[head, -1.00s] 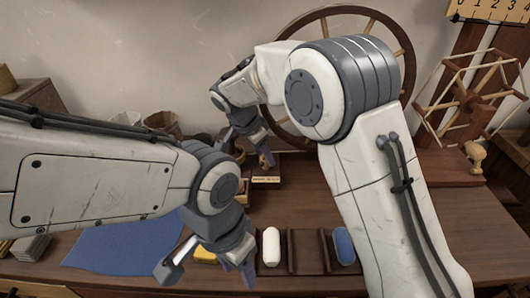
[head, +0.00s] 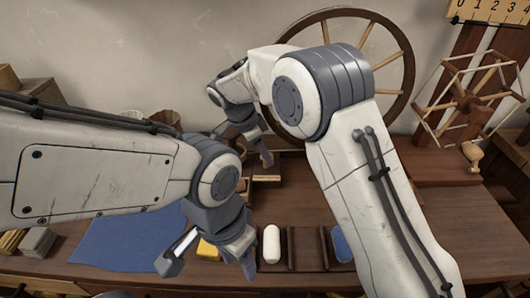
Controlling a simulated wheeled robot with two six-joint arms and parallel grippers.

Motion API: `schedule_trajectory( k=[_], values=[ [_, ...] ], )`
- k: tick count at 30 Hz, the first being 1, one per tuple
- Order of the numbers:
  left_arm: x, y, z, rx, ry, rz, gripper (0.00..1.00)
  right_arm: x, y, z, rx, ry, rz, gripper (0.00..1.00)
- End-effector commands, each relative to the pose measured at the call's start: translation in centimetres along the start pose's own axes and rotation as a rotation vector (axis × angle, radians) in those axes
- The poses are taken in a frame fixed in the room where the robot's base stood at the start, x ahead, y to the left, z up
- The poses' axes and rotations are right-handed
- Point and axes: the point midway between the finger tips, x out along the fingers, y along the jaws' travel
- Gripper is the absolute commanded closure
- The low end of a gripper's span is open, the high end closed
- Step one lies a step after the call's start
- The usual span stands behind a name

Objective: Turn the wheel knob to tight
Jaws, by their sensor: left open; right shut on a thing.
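The large spoked wooden wheel (head: 401,62) stands against the wall at the back, partly hidden behind my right arm. My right gripper (head: 246,152) is in front of the wheel's lower left side, low over the back of the bench. It is shut on what seems to be the wheel knob, which the fingers and hand hide. A small light wooden piece (head: 266,178) lies just below its fingertips. My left gripper (head: 208,270) is open and empty over the front of the bench, near a yellow block (head: 208,250).
The bench (head: 440,225) has a divided tray with a white roll (head: 271,244) and a blue roll (head: 342,245). A blue cloth (head: 125,240) lies at left. A wooden skein winder (head: 465,100) and a stamp-like knob (head: 473,154) stand at right. The bench's right front is clear.

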Motion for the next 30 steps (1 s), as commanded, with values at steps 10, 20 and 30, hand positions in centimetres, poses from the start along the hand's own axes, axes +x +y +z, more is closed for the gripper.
schedule_trajectory(
  k=[10, 20, 30],
  values=[
    [0.0, 0.0, 0.0, 0.000, 0.000, 0.000, 0.50, 0.0, 0.0, 0.0, 0.000, -0.001, -0.001, 0.23],
    [-0.7, 0.1, 0.0, 0.000, 0.000, 0.000, 0.50, -2.5, -0.1, 0.0, -0.002, -0.001, -0.005, 0.23],
    [-2.2, 0.2, -0.1, 0.000, 0.000, 0.000, 0.50, -8.9, -0.1, 0.0, 0.000, -0.002, -0.003, 0.23]
  ],
)
